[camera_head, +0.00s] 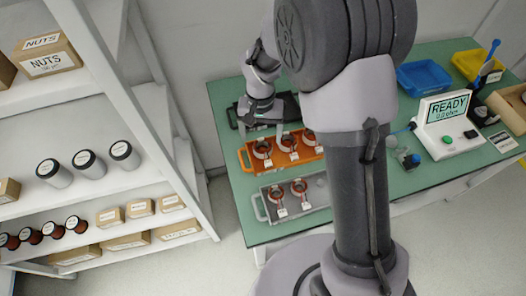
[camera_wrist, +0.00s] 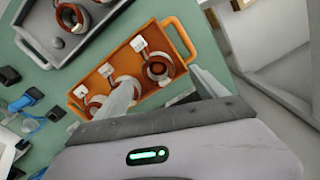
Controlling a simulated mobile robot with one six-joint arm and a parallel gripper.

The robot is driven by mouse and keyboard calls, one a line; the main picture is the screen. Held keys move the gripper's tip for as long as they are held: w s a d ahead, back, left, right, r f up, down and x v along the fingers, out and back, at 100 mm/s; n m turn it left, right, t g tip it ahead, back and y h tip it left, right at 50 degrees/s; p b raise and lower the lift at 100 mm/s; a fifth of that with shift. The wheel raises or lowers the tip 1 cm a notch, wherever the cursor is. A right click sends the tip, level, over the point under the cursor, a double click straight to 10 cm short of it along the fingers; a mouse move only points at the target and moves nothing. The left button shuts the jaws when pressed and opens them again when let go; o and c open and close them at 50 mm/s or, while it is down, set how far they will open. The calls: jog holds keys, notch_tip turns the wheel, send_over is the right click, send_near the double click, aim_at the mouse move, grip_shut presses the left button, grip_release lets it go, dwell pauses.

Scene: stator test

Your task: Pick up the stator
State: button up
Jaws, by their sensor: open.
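An orange tray (camera_head: 246,159) on the green table holds several copper-wound stators with white tags. The leftmost stator (camera_head: 262,148) is nearest my gripper (camera_head: 264,124), which hangs pointing down above the tray's left part. In the wrist view, my gripper (camera_wrist: 163,78) is open and empty. That end stator (camera_wrist: 160,68) shows between the fingertips, and I cannot tell the height gap. The middle stator (camera_wrist: 126,85) is partly hidden by one finger. Another stator (camera_wrist: 98,107) lies at the tray's far end. The orange tray's rim (camera_wrist: 172,22) is clear of the fingers.
A grey tray (camera_head: 262,208) with more stators stands in front of the orange tray. A dark tray (camera_head: 290,101) lies behind. A READY tester (camera_head: 446,125), blue bin (camera_head: 424,77) and yellow bin (camera_head: 476,64) stand right. A white shelf (camera_head: 165,120) rises left of the table.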

aim_at(262, 144)
jog(key=f+b, duration=0.1)
jog(key=f, duration=0.2)
jog(key=f+b, duration=0.1)
jog(key=f, duration=0.1)
jog(key=shift+d+f+b, duration=0.25)
jog(key=shift+f+b, duration=0.1)
jog(key=shift+s+r, duration=0.1)
jog(key=shift+r, duration=0.05)
jog(key=shift+c, duration=0.9)
grip_shut()
